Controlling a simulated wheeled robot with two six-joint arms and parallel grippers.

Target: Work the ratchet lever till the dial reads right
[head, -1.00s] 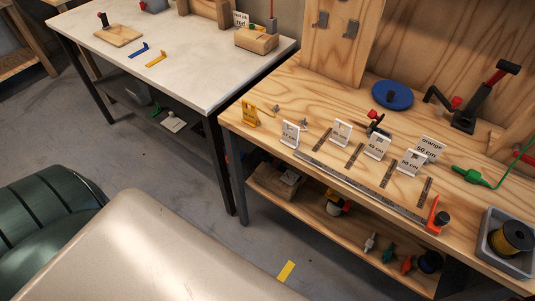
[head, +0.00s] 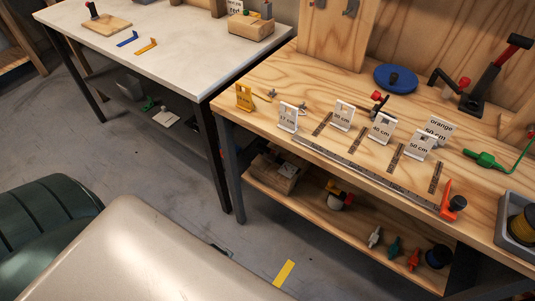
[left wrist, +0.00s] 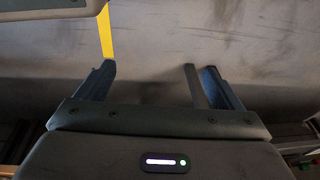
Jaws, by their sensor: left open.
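No dial face can be made out in either view. My left gripper (left wrist: 155,82) shows only in the left wrist view. Its two fingers are wide apart and empty, with grey floor and a yellow strip (left wrist: 105,35) beyond them. It is not at the lever device. My right gripper is in neither view.
The wooden bench (head: 290,85) holds upright length tags, a long metal rule (head: 365,172), a blue disc (head: 396,78), a green tool (head: 482,158) and a grey bin (head: 504,236). A white-topped table (head: 190,55) stands at left. Grey floor before the bench is mostly open.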

